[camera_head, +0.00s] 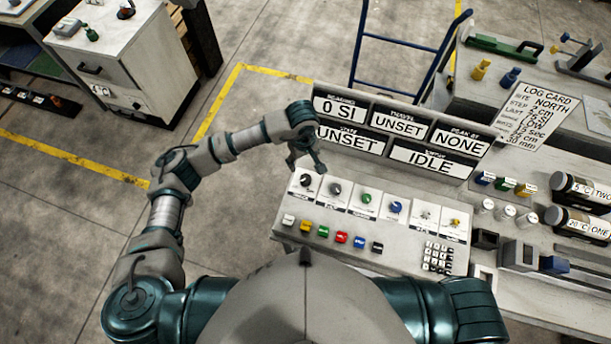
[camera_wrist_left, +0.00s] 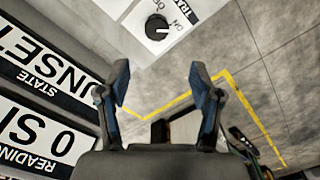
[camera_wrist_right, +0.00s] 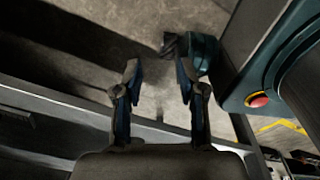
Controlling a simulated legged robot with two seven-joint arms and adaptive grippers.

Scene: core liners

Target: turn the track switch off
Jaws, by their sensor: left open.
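The track switch (camera_head: 306,180) is a black rotary knob on a white plate at the far left of the console's knob row. In the left wrist view the knob (camera_wrist_left: 157,27) shows near the top edge, with part of a "TRA" label and an "ON" mark beside it. Its exact pointer direction is too small to tell. My left gripper (camera_head: 306,166) is open and empty, just above the far-left end of the knob row, and its fingers (camera_wrist_left: 160,85) are apart from the knob. My right gripper (camera_wrist_right: 157,78) is open and empty, away from the switch; the head view does not show it.
Display panels (camera_head: 405,135) stand behind the knobs, close to my left gripper; the state panel reads UNSET. Several other knobs (camera_head: 366,199) sit to the right. Coloured buttons (camera_head: 341,237) and a keypad (camera_head: 437,257) lie in front. The floor left of the console is clear.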

